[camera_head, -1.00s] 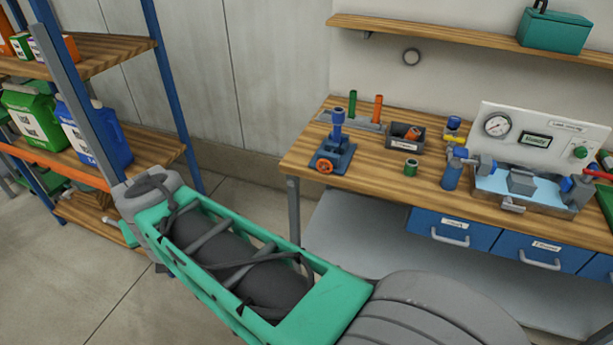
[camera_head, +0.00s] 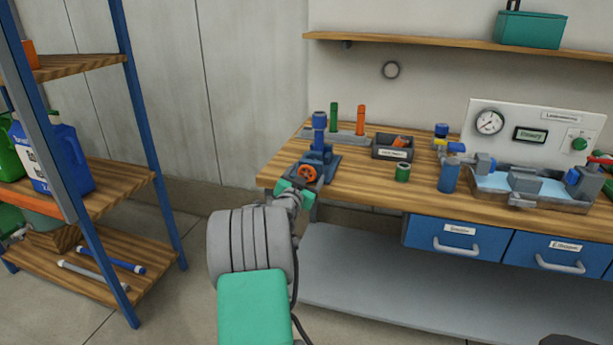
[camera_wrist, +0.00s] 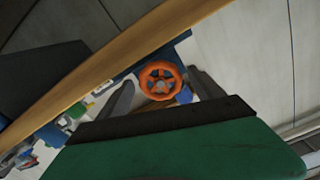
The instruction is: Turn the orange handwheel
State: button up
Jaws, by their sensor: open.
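The orange handwheel (camera_head: 307,173) is on the front of a blue fixture (camera_head: 320,155) near the left front corner of the wooden bench. In the wrist view the handwheel (camera_wrist: 160,79) faces me, with spokes and a hub. My gripper (camera_wrist: 153,92) is open, and its two dark fingers show on either side of the wheel in that view. I cannot tell how much distance is left between fingertips and wheel. In the head view my gripper (camera_head: 295,188) is just in front of and below the wheel, partly hidden by my wrist.
The bench edge (camera_wrist: 110,68) runs close by my gripper. A shelf rack (camera_head: 150,120) stands at left. Floor between is clear.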

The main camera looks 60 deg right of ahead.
jog(key=shift+w+d, duration=0.1)
jog(key=shift+d, duration=0.4)
jog(key=shift+a, duration=0.1)
jog(key=c, duration=1.4)
